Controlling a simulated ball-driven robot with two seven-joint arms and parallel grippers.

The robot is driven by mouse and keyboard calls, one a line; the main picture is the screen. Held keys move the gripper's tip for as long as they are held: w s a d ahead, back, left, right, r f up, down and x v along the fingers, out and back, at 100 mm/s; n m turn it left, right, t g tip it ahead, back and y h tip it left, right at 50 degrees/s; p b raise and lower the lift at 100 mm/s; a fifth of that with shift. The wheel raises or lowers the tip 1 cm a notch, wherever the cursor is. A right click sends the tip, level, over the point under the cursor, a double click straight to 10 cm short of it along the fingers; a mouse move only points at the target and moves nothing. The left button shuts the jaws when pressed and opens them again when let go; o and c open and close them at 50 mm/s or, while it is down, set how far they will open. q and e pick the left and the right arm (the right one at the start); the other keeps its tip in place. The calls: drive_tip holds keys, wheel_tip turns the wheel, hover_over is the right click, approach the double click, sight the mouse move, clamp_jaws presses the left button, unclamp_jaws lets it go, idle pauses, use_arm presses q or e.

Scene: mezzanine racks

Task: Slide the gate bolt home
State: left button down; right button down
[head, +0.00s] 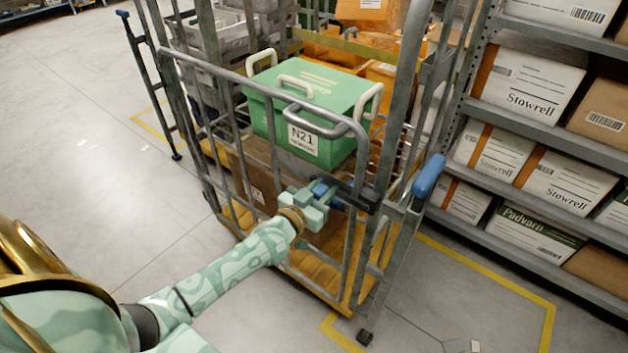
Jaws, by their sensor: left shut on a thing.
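The gate (232,155) is a grey tubular frame across the front of a roll cage. The gate bolt (352,194) is a dark bar at the gate's right side, with a blue part (320,188) at its left end. The bolt's right end lies close to the cage's right post (381,150). I cannot tell whether it sits in a keeper there. My left gripper (322,194) reaches in from the lower left and is shut on the bolt at its blue part. Its fingers partly hide that part. My right gripper is not in view.
A green lidded box (300,95) marked N21 sits in the cage above a brown carton (255,180). A blue-ended lever (428,175) sticks out at the right. Racks of Stowrell cartons (527,85) stand to the right. The floor at left (85,170) is mostly clear.

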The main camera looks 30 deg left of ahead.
use_arm(q)
drive_tip(key=c, duration=1.3)
unclamp_jaws()
drive_tip(key=shift+d+f, duration=0.1)
drive_tip(key=shift+d, duration=0.15)
drive_tip(key=shift+o, duration=1.3)
drive_tip(key=shift+d, duration=0.15)
drive_tip(key=shift+s, duration=0.3)
drive_tip(key=s+a+p, duration=0.1)
drive_tip(key=s+p, duration=0.2)
drive_tip(key=s, duration=1.2)
drive_tip(key=shift+s+a, duration=0.25)
drive_tip(key=shift+s, duration=0.1)
